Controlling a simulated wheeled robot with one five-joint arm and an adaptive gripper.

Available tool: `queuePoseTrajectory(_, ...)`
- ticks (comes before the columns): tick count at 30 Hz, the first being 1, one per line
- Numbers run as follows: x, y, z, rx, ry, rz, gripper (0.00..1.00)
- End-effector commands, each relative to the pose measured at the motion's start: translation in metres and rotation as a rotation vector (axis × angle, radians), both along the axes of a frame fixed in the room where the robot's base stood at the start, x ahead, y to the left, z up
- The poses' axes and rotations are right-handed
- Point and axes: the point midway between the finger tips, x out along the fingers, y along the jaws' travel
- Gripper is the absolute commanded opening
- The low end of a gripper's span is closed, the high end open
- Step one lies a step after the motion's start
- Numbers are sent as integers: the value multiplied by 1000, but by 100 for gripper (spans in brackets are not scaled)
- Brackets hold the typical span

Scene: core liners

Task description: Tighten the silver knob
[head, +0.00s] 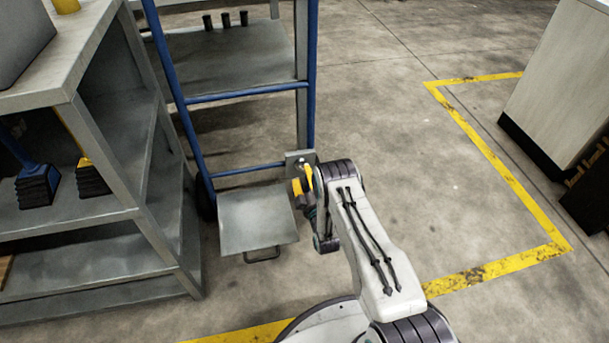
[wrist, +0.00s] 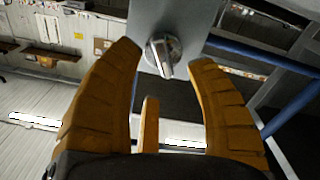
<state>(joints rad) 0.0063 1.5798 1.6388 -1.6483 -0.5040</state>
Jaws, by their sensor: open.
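In the wrist view, the silver knob (wrist: 164,54) is a round metal dial with a raised grip bar, mounted on a grey plate (wrist: 172,14). My gripper (wrist: 168,56) has yellow-orange ribbed fingers, open, one on each side of the knob. Gaps show between the fingertips and the knob; I cannot tell whether the tips reach its depth. In the head view, my gripper (head: 304,181) is in front of the small grey plate (head: 298,157) on the blue-framed cart. The knob is hidden there by the gripper and arm.
The blue hand truck (head: 235,95) stands behind, with its grey foot plate (head: 258,218) left of my gripper. A pale cabinet (head: 560,85) stands at right. The floor between, marked with yellow lines (head: 500,172), is clear.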

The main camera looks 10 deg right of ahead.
Motion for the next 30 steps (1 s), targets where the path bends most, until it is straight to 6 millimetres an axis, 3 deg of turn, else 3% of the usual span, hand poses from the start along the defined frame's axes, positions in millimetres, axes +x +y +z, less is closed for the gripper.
queuePoseTrajectory(12, 30, 0, 0, 0, -2, 0, 50)
queuePoseTrajectory(26, 35, 0, 1, 0, 0, 1, 52)
queuePoseTrajectory(30, 34, 0, 0, 0, 0, 1, 40)
